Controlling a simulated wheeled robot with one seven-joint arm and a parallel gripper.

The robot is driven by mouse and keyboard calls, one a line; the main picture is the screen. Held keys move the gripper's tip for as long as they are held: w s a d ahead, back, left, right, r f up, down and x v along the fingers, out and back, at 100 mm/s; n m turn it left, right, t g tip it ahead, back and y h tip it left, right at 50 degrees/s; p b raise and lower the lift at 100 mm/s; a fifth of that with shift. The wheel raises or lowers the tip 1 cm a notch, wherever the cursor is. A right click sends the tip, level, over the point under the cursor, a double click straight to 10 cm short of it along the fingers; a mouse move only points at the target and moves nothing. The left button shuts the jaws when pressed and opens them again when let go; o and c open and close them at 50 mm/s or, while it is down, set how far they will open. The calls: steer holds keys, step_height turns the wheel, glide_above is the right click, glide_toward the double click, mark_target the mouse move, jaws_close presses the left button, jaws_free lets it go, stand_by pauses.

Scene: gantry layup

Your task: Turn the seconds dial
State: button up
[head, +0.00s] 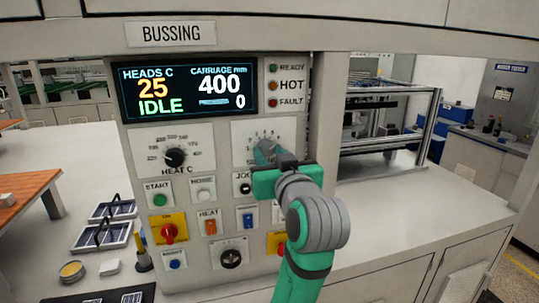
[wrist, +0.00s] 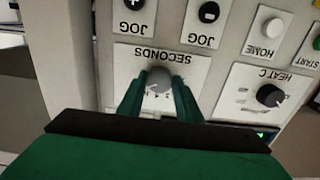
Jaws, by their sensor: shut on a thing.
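The seconds dial (wrist: 158,80) is a grey round knob on a white plate marked SECONDS, upside down in the wrist view. My gripper (wrist: 159,98) has its two green fingers on either side of the knob and is shut on it. In the head view my gripper (head: 268,153) reaches the same plate (head: 242,132) on the panel's right side. My gripper covers most of the dial there, so its pointer is hard to read.
The display (head: 187,90) reads HEADS C 25, IDLE, CARRIAGE 400. The black heat dial (head: 175,157) is to the left. JOG buttons (wrist: 209,12), a green start button (head: 159,199) and a red switch (head: 168,232) are close by. Trays (head: 103,236) lie at left.

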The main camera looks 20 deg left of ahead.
steer(key=shift+n, duration=0.3)
steer(key=n, duration=0.4)
steer(key=shift+d, duration=0.15)
steer(key=n, duration=0.8)
steer(key=shift+n, duration=2.6)
steer(key=o, duration=1)
steer(key=shift+o, duration=0.2)
